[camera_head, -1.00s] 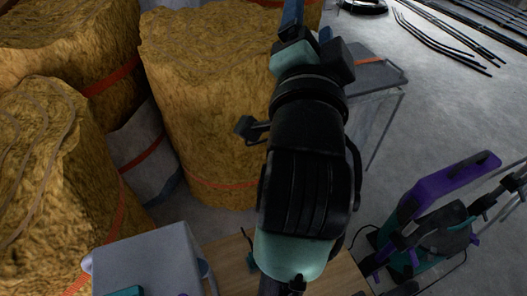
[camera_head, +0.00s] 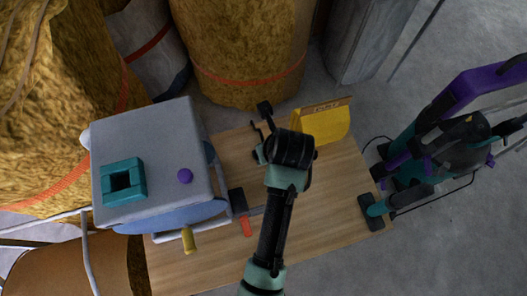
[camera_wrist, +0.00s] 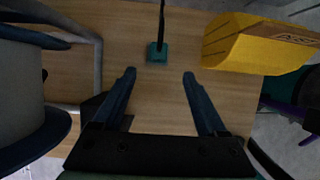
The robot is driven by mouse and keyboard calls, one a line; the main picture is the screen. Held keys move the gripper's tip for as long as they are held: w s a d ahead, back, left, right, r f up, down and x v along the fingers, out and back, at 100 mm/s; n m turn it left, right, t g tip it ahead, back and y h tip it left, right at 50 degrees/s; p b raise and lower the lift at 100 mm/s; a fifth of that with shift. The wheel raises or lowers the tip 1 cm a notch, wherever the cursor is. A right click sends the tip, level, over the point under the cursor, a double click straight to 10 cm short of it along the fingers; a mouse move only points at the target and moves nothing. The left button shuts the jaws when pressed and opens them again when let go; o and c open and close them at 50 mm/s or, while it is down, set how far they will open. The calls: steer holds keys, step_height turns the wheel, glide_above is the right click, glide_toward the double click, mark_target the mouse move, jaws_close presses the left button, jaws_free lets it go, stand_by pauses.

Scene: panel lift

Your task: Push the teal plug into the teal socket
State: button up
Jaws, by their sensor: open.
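The teal plug (camera_wrist: 157,52) is a small block on the wooden table, with a black cord running up from it in the wrist view. My gripper (camera_wrist: 159,75) is open and empty, with its two dark fingers pointing toward the plug. The plug lies just beyond the fingertips, roughly centred between them, and is not gripped. The teal socket (camera_head: 123,180) is a square frame with a dark hole on top of the grey box (camera_head: 160,124), left of my arm in the head view.
A purple knob (camera_head: 184,176) sits on the box beside the socket. A yellow item (camera_head: 320,125) stands right of my wrist. A red-handled tool (camera_head: 247,226) lies near the box.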

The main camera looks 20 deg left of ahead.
steer(key=shift+s+f, duration=0.15)
steer(key=b+x, duration=0.2)
steer(key=x, duration=0.5)
steer(key=shift+f, duration=0.35)
steer(key=shift+a, duration=0.1)
steer(key=b+x, duration=0.2)
steer(key=x, duration=0.3)
steer(key=shift+w+f, duration=0.1)
steer(key=shift+w, duration=0.1)
jaws_close()
